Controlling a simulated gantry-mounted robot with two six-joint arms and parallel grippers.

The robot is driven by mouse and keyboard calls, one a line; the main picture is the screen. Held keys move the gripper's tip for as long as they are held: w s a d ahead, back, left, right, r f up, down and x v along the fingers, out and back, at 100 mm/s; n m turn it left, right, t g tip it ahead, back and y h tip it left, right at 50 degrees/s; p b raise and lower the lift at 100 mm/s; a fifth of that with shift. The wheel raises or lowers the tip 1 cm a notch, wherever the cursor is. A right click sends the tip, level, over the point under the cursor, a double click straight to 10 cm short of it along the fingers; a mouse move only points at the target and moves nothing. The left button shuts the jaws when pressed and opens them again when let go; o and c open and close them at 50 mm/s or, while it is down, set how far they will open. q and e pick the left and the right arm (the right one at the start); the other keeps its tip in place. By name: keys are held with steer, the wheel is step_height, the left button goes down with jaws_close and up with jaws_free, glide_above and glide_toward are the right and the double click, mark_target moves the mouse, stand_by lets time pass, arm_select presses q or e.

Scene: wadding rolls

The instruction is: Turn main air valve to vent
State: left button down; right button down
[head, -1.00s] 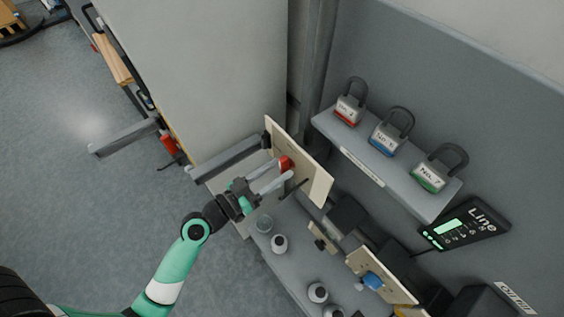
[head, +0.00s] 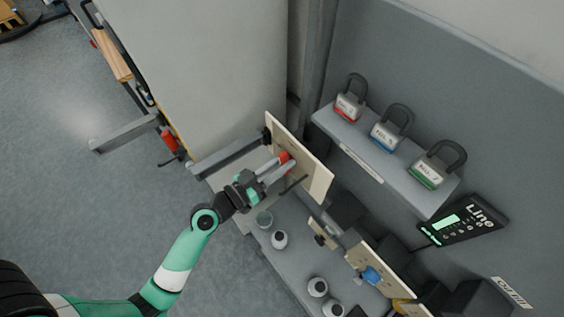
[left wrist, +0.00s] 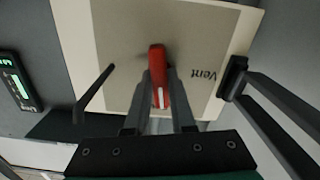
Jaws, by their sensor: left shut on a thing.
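The main air valve has a red handle (head: 285,160) on an upright beige panel (head: 312,172). In the left wrist view the red handle (left wrist: 158,75) stands between my fingers, and the panel (left wrist: 115,40) carries the printed word "Vent" (left wrist: 202,75) to the right of the handle. My left gripper (head: 282,168) is shut on the red handle; its fingers also show in the left wrist view (left wrist: 160,95). The handle's white mark points toward the gripper, away from "Vent". My right gripper is not in view.
A grey shelf (head: 360,160) behind holds red (head: 348,105), blue (head: 388,135) and green (head: 428,170) padlocks. A black display (head: 462,220) hangs at right. Another panel with a blue knob (head: 372,275) and several small jars (head: 279,240) stand below. A dark rod (left wrist: 95,92) sticks out left of the handle.

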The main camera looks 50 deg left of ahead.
arm_select(q)
steer(key=shift+n, duration=0.5)
steer(key=n, duration=0.2)
steer(key=shift+n, duration=0.4)
steer(key=n, duration=0.3)
steer(key=shift+a+n+p, duration=0.1)
steer(key=shift+n+p, duration=0.2)
steer(key=shift+p, duration=0.1)
steer(key=n+p, duration=0.1)
steer(key=n, duration=0.3)
steer(key=shift+f, duration=0.1)
steer(key=shift+f+n+p, duration=0.1)
steer(key=shift+n+p, duration=0.25)
steer(key=shift+n, duration=1.85)
steer(key=c, duration=0.8)
jaws_free()
steer(key=shift+o, duration=0.2)
